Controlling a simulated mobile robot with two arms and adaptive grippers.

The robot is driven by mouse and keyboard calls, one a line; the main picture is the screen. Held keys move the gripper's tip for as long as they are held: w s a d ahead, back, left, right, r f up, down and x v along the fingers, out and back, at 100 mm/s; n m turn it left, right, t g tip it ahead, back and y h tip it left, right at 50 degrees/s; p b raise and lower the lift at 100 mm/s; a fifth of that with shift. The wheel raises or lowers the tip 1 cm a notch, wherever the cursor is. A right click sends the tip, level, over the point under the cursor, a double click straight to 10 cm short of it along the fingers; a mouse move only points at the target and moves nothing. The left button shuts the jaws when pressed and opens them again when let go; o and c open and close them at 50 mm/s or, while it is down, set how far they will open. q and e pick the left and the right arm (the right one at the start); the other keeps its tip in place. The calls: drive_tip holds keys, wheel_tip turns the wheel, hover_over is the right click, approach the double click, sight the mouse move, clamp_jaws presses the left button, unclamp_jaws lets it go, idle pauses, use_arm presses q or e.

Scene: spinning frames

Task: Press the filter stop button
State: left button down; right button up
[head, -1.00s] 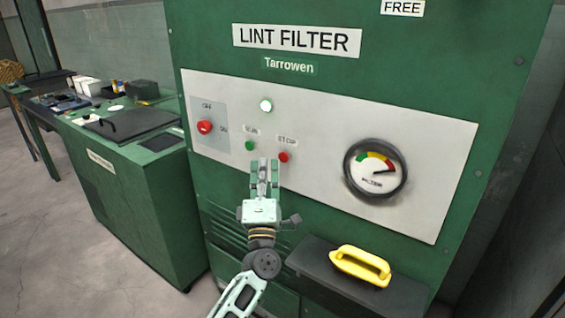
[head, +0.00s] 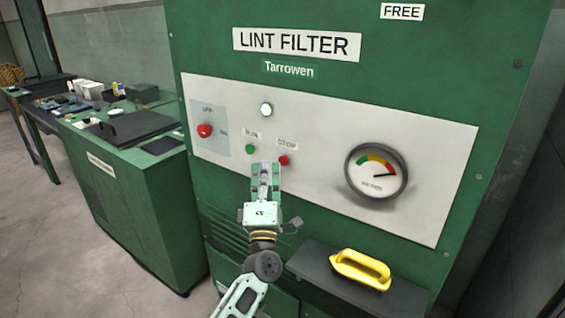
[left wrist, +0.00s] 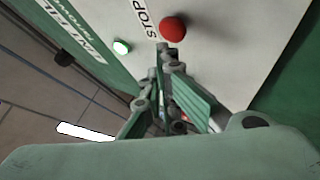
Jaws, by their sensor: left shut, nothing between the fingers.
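The filter stop button (head: 284,160) is a small red button under a STOP label (head: 287,143) on the pale panel of the green lint filter. It also shows in the left wrist view (left wrist: 172,29) as a red dome beside its label, above the fingers. My left gripper (head: 266,165) is shut and empty. Its fingertips are just left of and slightly below the stop button in the head view. The button is unobstructed, and the fingers do not appear to touch it; their distance from the panel is hard to judge. My right gripper is not in view.
A green run button (head: 250,149) sits left of stop, below a lit white lamp (head: 266,109). A red rotary switch (head: 204,131) is farther left and a gauge (head: 376,171) right. A yellow handle (head: 360,269) lies on a dark ledge (head: 315,265) below.

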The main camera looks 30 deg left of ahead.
use_arm(q)
drive_tip(key=shift+w, duration=0.15)
idle(0.4)
drive_tip(key=shift+w, duration=0.3)
drive_tip(key=shift+w, duration=0.1)
idle(0.4)
drive_tip(key=shift+w+b, duration=0.45)
drive_tip(key=shift+b, duration=0.1)
drive_tip(key=shift+s, duration=0.1)
idle(0.5)
drive_tip(key=shift+s+d+p, duration=0.1)
drive_tip(key=shift+s+p, duration=0.4)
drive_tip(key=shift+s, duration=0.4)
